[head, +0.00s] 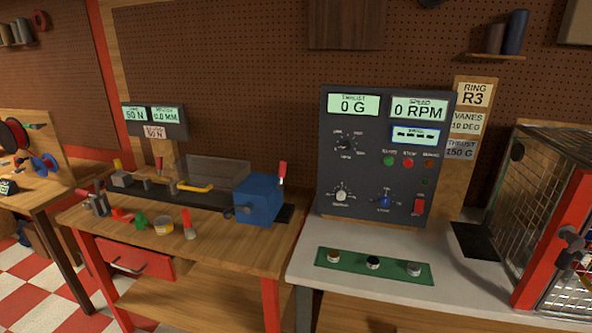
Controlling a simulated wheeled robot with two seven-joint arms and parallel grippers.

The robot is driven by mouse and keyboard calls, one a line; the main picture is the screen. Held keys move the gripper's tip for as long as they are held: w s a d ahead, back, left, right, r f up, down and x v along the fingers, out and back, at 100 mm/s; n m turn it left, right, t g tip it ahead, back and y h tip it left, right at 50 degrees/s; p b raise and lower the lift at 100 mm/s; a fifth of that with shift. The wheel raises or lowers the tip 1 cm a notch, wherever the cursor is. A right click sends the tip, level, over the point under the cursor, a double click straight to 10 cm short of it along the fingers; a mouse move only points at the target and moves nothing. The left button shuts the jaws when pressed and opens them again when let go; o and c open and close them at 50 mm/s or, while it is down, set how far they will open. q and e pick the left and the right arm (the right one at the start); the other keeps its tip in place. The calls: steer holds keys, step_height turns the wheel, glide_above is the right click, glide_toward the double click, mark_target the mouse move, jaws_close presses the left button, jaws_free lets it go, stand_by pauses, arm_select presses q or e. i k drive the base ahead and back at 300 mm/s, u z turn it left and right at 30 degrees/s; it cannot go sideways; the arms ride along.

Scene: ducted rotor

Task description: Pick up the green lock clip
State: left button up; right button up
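A small green piece (140,220), which looks like the green lock clip, lies near the front edge of the left wooden workbench (215,255). A red piece (121,214) lies to its left and a small yellowish round tin (163,226) to its right. The green piece is too small in the head view to make out its exact shape. Neither of my grippers shows in this view.
A red-handled brush (189,225) stands right of the tin. Behind are a dark rail with a blue block (258,200) and a clear box (215,173). A control panel (380,155), green strip (373,266) and wire cage (560,215) occupy the right bench.

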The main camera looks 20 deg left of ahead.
mark_target(141, 221)
steer(key=u, duration=1.1)
steer(key=i, duration=1.15)
steer(key=u, duration=0.1)
